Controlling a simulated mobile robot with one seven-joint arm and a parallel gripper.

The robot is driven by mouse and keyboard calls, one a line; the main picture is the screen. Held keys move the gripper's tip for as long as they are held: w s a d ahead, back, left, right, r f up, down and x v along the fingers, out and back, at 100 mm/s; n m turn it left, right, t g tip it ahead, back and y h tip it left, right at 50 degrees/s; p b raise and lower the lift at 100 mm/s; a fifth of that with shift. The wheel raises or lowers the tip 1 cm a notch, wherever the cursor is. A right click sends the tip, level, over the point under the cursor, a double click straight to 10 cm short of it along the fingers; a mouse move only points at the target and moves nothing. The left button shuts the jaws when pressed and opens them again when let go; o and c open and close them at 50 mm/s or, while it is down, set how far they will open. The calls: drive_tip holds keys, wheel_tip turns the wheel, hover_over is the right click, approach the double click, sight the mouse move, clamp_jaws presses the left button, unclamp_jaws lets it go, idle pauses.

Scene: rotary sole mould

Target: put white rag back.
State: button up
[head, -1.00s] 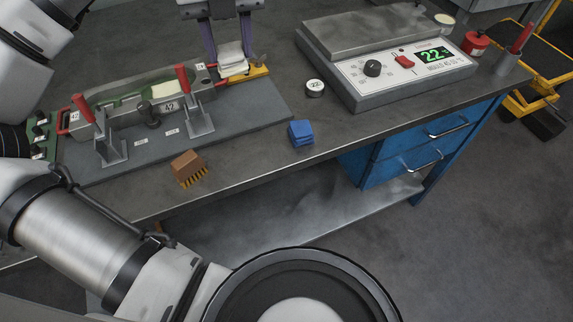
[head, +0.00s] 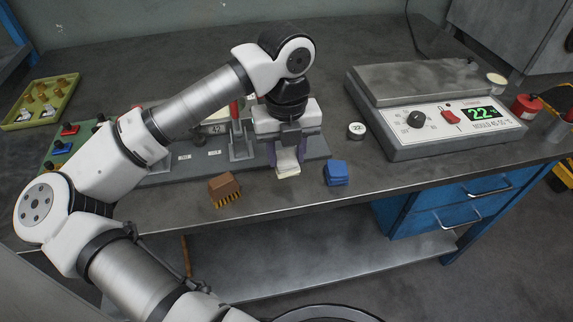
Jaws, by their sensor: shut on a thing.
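My gripper (head: 288,160) points down near the front edge of the workbench. It is shut on the white rag (head: 288,170), a small folded cream-white cloth whose lower part shows below the fingers. The rag is at the front edge of the grey mould plate, between the brown brush and the blue folded cloth. I cannot tell whether it touches the surface below. The upper part of the rag is hidden between the fingers.
A brown brush (head: 225,190) lies to the left and a blue folded cloth (head: 337,173) to the right, both close. The mould plate (head: 315,148) is partly hidden by my arm. A heater unit (head: 450,128) stands right.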

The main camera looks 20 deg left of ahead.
sight(287, 170)
drive_tip(key=shift+f+p, duration=0.3)
drive_tip(key=shift+f, duration=2.2)
drive_tip(key=shift+f+b, duration=0.2)
drive_tip(key=shift+b, duration=0.1)
drive_tip(key=o, duration=0.9)
drive_tip(key=shift+r, duration=0.1)
wheel_tip(287, 170, up, 12)
drive_tip(key=shift+r+b, duration=0.15)
drive_tip(key=shift+b, duration=0.3)
